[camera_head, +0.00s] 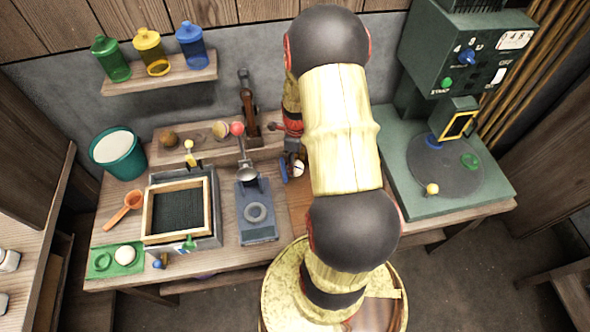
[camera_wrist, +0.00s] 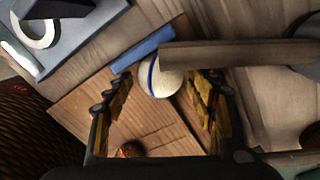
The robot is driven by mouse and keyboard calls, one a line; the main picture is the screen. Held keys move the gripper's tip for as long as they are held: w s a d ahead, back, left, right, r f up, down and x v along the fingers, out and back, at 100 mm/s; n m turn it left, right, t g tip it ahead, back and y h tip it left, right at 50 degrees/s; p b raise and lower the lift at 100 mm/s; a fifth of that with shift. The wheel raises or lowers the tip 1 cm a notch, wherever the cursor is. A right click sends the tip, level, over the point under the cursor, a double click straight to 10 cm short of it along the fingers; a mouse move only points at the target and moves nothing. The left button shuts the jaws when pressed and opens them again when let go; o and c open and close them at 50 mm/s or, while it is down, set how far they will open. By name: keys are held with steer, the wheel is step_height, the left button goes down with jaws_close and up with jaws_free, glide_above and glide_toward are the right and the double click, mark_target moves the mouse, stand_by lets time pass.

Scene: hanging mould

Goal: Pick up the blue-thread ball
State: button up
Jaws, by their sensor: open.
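The blue-thread ball (camera_wrist: 158,78) is cream-white with a thin dark-blue line around it. In the wrist view it lies between a blue bar (camera_wrist: 143,49) and the end of a wooden bar (camera_wrist: 230,54), which covers part of its right side. My gripper (camera_wrist: 160,92) is open, one finger to each side of the ball's near part, and nothing is held. I cannot tell whether a finger touches the ball. In the head view the ball (camera_head: 298,168) shows small just left of my arm, which hides much around it.
A grey-blue stand with a ring (camera_head: 257,212) is left of the ball. A framed dark tray (camera_head: 179,208), a teal bucket (camera_head: 118,153) and an orange scoop (camera_head: 124,208) are further left. A green machine (camera_head: 460,60) stands at right. A small dark round thing (camera_wrist: 130,149) lies low between the fingers.

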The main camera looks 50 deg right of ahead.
steer(key=shift+f, duration=0.85)
steer(key=shift+r, duration=0.1)
steer(key=shift+c, duration=0.5)
steer(key=c, duration=1)
steer(key=shift+r, duration=0.25)
